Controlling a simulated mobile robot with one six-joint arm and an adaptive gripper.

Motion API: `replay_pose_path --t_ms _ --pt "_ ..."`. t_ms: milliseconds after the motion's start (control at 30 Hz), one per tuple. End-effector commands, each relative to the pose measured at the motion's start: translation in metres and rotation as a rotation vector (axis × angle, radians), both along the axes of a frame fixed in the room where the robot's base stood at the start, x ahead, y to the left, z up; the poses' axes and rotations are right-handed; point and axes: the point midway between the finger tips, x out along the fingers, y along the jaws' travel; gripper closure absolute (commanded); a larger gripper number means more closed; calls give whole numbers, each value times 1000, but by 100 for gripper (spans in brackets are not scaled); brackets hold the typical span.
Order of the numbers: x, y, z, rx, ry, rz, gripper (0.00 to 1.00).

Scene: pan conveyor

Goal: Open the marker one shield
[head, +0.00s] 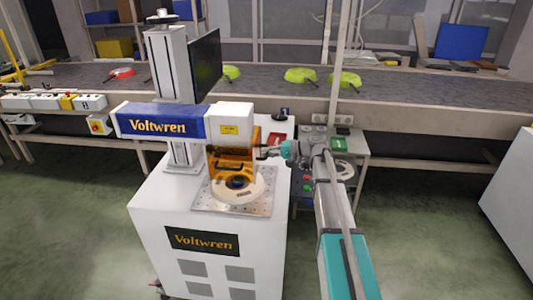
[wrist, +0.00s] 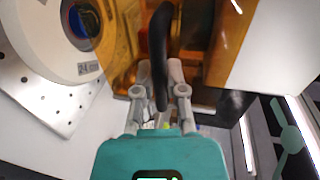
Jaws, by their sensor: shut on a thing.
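The marker one shield (head: 231,160) is an amber, see-through cover under the head of the Voltwren marking machine (head: 163,122). It also fills the upper middle of the wrist view (wrist: 205,28). Its black handle (wrist: 161,40) stands upright between the fingers in the wrist view. My gripper (wrist: 160,75) is shut on this handle. In the head view my gripper (head: 264,153) reaches the shield from the right, and its fingertips are small there. I cannot tell how far the shield is raised.
A round white part with a dark centre (head: 252,194) sits on the perforated plate (head: 205,197) below the shield. A small side table with a green box (head: 338,143) stands right of the machine. Behind runs a conveyor (head: 400,84) with lime-green pans (head: 300,75).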

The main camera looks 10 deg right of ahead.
Motion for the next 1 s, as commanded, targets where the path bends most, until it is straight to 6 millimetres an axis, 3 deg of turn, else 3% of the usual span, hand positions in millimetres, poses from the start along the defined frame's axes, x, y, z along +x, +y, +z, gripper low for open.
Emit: replay_pose_path --t_ms 367,1000 --pt "0 0 6 1 0 0 100" --pt "0 0 62 3 -1 0 100"
